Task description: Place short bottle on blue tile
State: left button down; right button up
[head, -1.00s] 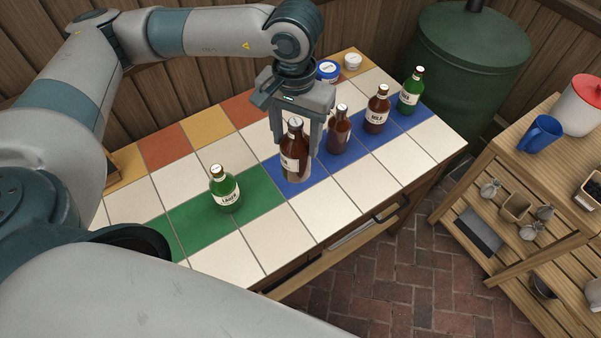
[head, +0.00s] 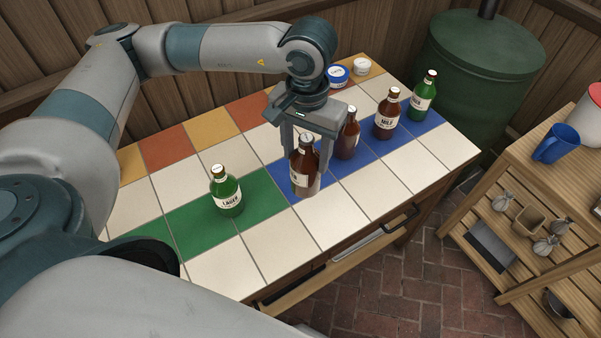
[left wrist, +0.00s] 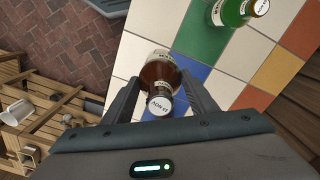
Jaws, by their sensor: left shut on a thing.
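My left gripper (head: 305,150) points down and is shut on a brown bottle (head: 304,176) with a pale label and cap. The bottle is upright at the left end of the blue tile strip (head: 341,183), close to its near edge with the white tiles. I cannot tell whether its base touches the tile. In the left wrist view the bottle (left wrist: 158,75) sits between the fingers, its base beside a blue tile (left wrist: 190,72). A rounder brown bottle (head: 347,140) stands just behind it to the right. My right gripper is not in view.
A brown bottle (head: 387,115) and a green bottle (head: 422,98) stand farther along the blue strip. A green lager bottle (head: 227,193) stands on the green tiles (head: 195,228). Two small jars, one blue-lidded (head: 338,75), are at the back. The near white tiles (head: 330,219) are clear.

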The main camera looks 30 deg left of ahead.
pick_arm(q)
jog(key=w+d+n, duration=0.3)
jog(key=w+d, duration=0.2)
jog(key=w, duration=0.3)
jog(key=shift+w+d+r, duration=0.25)
jog(key=shift+w+r, duration=0.05)
jog(key=shift+r, duration=0.15)
jog(key=shift+a, duration=0.1)
